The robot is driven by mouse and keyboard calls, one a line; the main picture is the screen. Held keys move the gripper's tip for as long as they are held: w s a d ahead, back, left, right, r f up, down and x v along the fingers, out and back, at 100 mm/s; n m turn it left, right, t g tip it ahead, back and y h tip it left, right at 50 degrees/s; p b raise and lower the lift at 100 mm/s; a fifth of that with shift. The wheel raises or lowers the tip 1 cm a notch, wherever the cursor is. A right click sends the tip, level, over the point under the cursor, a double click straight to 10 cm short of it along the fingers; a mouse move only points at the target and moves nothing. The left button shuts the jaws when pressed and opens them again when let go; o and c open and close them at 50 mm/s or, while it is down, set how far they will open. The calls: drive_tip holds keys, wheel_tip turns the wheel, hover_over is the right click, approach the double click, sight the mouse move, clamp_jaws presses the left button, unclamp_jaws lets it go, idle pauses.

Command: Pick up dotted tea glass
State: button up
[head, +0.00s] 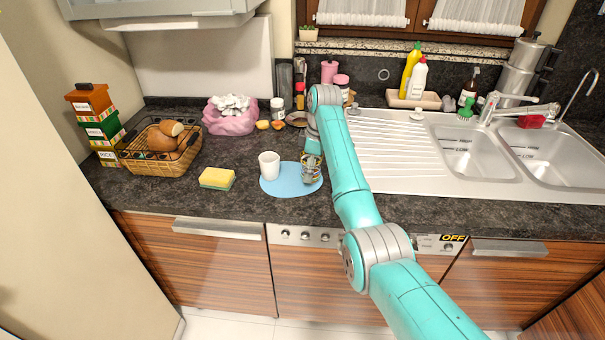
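My gripper (312,168) points down at the right part of a light blue round mat (283,189) on the dark counter. A small glass-like thing with gold or yellowish marks (311,180) shows right at the fingers, over the mat. It may be the dotted tea glass, but it is too small and too covered by the gripper to be sure. I cannot tell whether the fingers are closed on it or only around it. A plain white cup (269,165) stands upright on the mat's left part, apart from the gripper.
A yellow-green sponge (217,179) lies left of the mat, with a wicker bread basket (161,158) further left. A pink bag (231,121) and jars stand behind. The steel drainboard (395,150) and sink are at right. My arm crosses the counter's front edge.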

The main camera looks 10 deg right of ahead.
drive_tip(key=shift+f, duration=0.15)
drive_tip(key=shift+c, duration=0.2)
drive_tip(key=c, duration=1.2)
drive_tip(key=shift+a, duration=0.1)
